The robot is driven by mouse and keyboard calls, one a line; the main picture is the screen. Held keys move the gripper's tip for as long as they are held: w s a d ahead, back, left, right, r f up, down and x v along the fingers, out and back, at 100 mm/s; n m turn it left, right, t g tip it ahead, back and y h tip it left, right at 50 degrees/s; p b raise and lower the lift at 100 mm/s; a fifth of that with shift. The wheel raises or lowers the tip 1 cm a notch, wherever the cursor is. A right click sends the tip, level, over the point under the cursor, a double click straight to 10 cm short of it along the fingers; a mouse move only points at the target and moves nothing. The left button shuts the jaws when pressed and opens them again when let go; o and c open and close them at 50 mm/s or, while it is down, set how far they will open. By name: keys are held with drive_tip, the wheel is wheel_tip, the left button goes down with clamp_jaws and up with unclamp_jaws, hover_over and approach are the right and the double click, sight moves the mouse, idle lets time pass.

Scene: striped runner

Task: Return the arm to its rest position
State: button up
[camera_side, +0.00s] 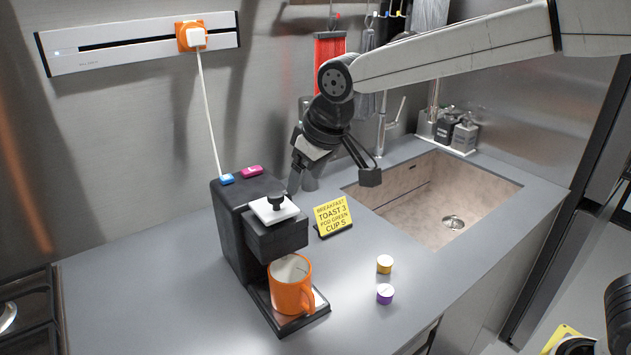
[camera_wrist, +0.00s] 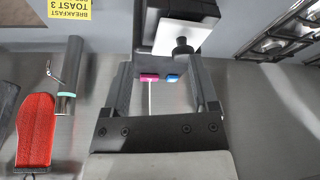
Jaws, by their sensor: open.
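My gripper (camera_side: 333,181) is open and empty, in the air behind and above the black coffee machine (camera_side: 231,228). Its two fingers also show spread apart in the wrist view (camera_wrist: 163,88). The machine's white lid with a black knob (camera_side: 275,207) is on top, beside a blue button (camera_side: 227,179) and a pink button (camera_side: 252,171). An orange mug (camera_side: 289,289) stands upright on the machine's drip tray, below its head. My arm reaches in from the upper right, over the sink.
A yellow card (camera_side: 332,216) stands right of the machine. A yellow pod (camera_side: 384,264) and a purple pod (camera_side: 385,294) sit on the counter. The sink (camera_side: 420,200) is at right, with a tap (camera_side: 384,125) behind. A white cord (camera_side: 208,115) hangs from the wall rail (camera_side: 110,52).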

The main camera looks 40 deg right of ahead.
drive_tip(key=s+d+f+m+g+h, duration=0.1)
drive_tip(key=s+d+f+m, duration=0.2)
drive_tip(key=s+d+f, duration=1.2)
drive_tip(key=shift+s+d+f, duration=0.35)
drive_tip(key=shift+s+f, duration=0.55)
drive_tip(key=shift+s, duration=0.3)
